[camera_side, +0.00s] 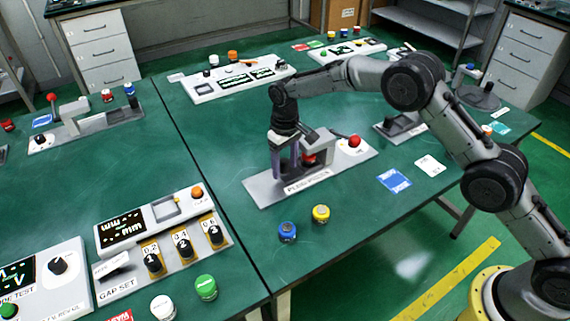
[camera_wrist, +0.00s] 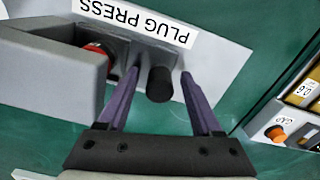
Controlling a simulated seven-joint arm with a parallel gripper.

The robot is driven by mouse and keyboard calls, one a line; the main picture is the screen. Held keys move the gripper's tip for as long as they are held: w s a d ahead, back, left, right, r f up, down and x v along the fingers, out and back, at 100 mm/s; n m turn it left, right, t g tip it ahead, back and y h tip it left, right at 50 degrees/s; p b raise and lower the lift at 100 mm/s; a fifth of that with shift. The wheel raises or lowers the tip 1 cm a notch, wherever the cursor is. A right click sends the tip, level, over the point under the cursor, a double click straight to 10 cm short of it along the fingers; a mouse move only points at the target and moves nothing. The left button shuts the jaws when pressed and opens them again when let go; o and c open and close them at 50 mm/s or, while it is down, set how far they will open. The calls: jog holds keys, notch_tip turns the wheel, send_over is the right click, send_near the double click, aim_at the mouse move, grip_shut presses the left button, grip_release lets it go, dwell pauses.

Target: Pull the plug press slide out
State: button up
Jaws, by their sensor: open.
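The plug press (camera_side: 362,161) is a light grey plate with a grey housing, a red ball knob on its right and a "PLUG PRESS" label at its front edge. In the wrist view the grey housing (camera_wrist: 52,70) is at left, with a red round part (camera_wrist: 98,52) partly hidden under it. A black cylindrical knob (camera_wrist: 160,84), apparently the slide's handle, stands beside the housing. My gripper (camera_side: 285,172) points down at the left part of the press. In the wrist view the purple fingers of my gripper (camera_wrist: 160,74) are open on either side of the black knob, with gaps showing.
A blue cap (camera_side: 287,231) and a yellow cap (camera_side: 321,214) stand in front of the press. The gap set panel (camera_side: 165,240) is at front left. Green table between is clear.

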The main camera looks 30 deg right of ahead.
grip_shut()
dwell(0.4)
dwell(1.1)
